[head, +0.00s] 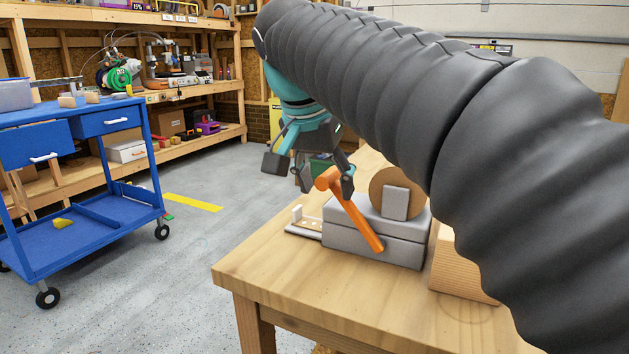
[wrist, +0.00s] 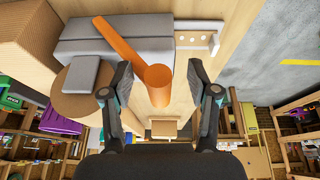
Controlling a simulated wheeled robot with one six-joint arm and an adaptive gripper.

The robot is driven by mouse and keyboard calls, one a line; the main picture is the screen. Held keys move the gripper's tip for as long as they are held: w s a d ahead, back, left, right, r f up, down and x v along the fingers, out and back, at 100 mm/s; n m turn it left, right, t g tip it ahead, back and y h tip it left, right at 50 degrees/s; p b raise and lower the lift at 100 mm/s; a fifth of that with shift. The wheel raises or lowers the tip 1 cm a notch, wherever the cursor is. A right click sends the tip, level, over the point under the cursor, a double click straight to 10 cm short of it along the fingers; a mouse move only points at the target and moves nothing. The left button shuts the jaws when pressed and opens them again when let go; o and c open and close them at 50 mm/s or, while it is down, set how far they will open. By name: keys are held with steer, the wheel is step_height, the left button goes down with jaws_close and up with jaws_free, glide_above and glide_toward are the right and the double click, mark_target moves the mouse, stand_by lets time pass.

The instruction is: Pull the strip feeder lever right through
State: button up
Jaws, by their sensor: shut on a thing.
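The strip feeder is a grey two-part block (head: 360,243) on the wooden bench, and it also shows in the wrist view (wrist: 140,28). Its orange lever (head: 362,220) rises from the front face and leans to the left, ending in a thick round grip. In the wrist view the lever (wrist: 116,41) runs to this grip between my fingers. My gripper (head: 325,178) is at the lever's upper end and shut on it, though slim gaps seem to show beside the grip in the wrist view (wrist: 158,80). A round wooden reel (head: 419,195) stands behind.
A pale strip track with holes (head: 303,229) lies left of the feeder. A wooden block (head: 460,268) stands to its right. The bench front (head: 300,285) is clear. A blue cart (head: 75,220) stands on the floor at left.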

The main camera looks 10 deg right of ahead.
steer(key=v, duration=1.2)
